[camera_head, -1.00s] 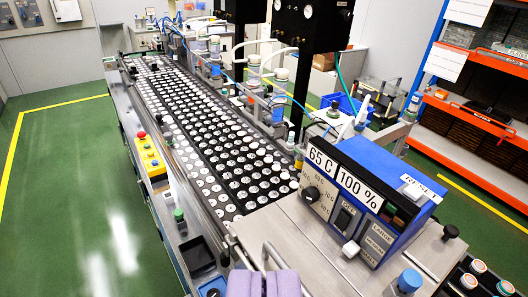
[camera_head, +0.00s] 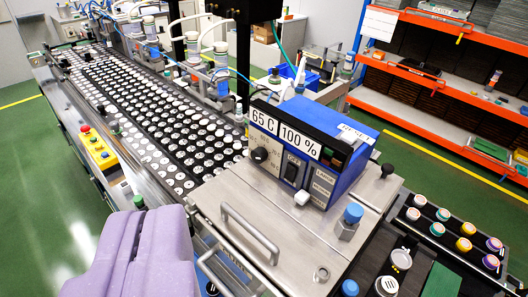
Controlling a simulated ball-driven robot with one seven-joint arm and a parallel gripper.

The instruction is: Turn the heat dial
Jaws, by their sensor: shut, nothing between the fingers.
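The heat dial (camera_head: 260,155) is a round black knob on the front panel of a blue control box (camera_head: 326,133), below a "65 C" label (camera_head: 263,121). A "100 %" label and a dark switch (camera_head: 292,171) marked OFF are to its right. The dial is in full view.
The control box stands on a metal cover with a bar handle (camera_head: 250,232). A blue-capped knob (camera_head: 351,215) is in front of the box. A conveyor (camera_head: 150,125) with rows of white discs runs to the back left. A yellow button box (camera_head: 98,148) is at left.

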